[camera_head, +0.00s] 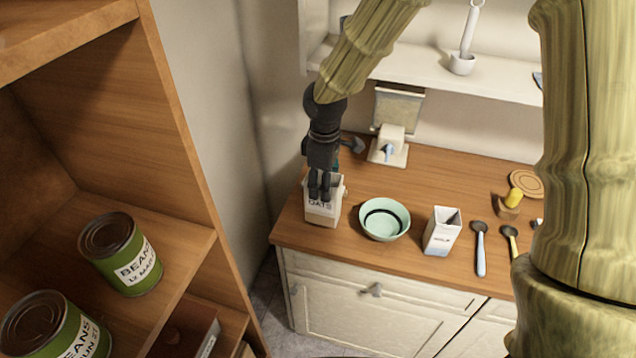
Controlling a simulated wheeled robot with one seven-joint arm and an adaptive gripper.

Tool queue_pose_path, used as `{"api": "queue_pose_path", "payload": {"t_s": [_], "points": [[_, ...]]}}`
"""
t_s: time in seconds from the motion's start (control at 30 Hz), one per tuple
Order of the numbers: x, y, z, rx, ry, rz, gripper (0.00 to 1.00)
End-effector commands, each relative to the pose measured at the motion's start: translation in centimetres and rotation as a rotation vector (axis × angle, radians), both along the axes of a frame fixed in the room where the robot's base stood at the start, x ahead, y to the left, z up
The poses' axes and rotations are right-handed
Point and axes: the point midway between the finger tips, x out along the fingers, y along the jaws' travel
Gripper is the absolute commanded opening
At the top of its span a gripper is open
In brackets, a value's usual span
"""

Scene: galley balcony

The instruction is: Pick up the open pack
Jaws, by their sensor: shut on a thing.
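A white pack labelled OATS (322,216) stands near the left end of the wooden counter, and its top looks open. My gripper (319,194) reaches down from above and is shut on the pack at its upper front wall. The fingers cover part of the wall and label. The pack looks upright; I cannot tell whether its base touches the counter. A second white carton (440,237) with an open, dark top stands apart to the right, beyond the bowl.
A mint bowl (374,232) sits close to the right of the OATS pack. Spoons (480,255) lie farther right. A white dispenser (390,145) stands behind, under a wall shelf (430,75). A wooden shelf unit (170,235) with bean cans (120,255) stands at left.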

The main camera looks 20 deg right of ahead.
Motion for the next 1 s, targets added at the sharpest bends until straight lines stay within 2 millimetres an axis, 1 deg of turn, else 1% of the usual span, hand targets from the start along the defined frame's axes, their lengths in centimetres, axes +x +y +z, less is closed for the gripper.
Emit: {"api": "queue_pose_path", "payload": {"t_s": [0.03,0.2,0.4,0.5,0.7,0.83,1.0], "points": [[-1.0,-0.2,-0.2,-0.001,-0.001,0.0,0.08],[-4.4,-0.8,0.1,-0.001,-0.001,0.0,0.08],[-8.0,-1.5,0.6,-0.001,-0.001,-0.001,0.08],[-9.5,-1.7,0.7,-0.001,-0.001,-0.001,0.08],[-11.3,-2.0,1.0,0.0,-0.001,-0.001,0.08],[-11.9,-2.1,1.1,0.0,0.0,-0.001,0.08],[-12.1,-2.2,1.1,0.0,0.0,-0.001,0.08]]}}
